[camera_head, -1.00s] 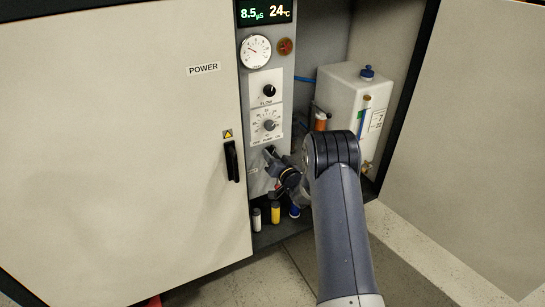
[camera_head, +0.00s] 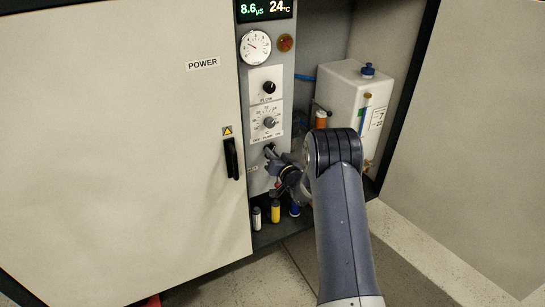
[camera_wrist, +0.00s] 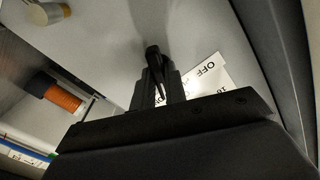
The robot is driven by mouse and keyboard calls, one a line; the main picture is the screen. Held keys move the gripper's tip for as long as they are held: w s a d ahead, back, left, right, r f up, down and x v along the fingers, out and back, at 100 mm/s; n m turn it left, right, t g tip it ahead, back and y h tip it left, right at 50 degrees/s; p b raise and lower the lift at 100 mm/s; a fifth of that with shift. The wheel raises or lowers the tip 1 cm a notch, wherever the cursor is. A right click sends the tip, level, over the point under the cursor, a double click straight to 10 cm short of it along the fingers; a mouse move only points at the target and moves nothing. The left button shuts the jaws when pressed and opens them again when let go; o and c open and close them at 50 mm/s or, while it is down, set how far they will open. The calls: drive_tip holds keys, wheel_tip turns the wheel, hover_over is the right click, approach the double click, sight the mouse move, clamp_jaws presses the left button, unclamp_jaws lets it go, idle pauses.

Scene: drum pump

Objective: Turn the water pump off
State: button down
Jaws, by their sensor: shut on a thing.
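The pump switch (camera_head: 269,149) is a small black knob on the grey panel, just under the white label strip (camera_head: 267,138) with small print, partly covered by my gripper. My gripper (camera_head: 273,156) is at the switch and shut on it. In the wrist view, my gripper (camera_wrist: 160,78) points at the pale panel, with the black switch (camera_wrist: 154,56) at its tips. A white label reading "OFF" (camera_wrist: 208,70) lies to the right of the tips there. The rest of the label is hidden behind my gripper, and the switch's exact angle is hard to tell.
Above are a temperature dial (camera_head: 269,123), a flow knob (camera_head: 268,87), a gauge (camera_head: 256,47) and a lit display (camera_head: 265,9). A white tank (camera_head: 345,100) stands right. Small bottles (camera_head: 275,211) stand below.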

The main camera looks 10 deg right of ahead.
drive_tip(key=n+b, duration=1)
drive_tip(key=b, duration=0.3)
drive_tip(key=shift+n, duration=0.4)
drive_tip(key=shift+b, duration=0.35)
drive_tip(key=shift+r, duration=0.1)
drive_tip(key=c, duration=1.4)
unclamp_jaws()
drive_tip(key=shift+c, duration=0.2)
drive_tip(key=p+v, duration=0.1)
drive_tip(key=v, duration=0.9)
drive_tip(key=shift+s+p, duration=0.4)
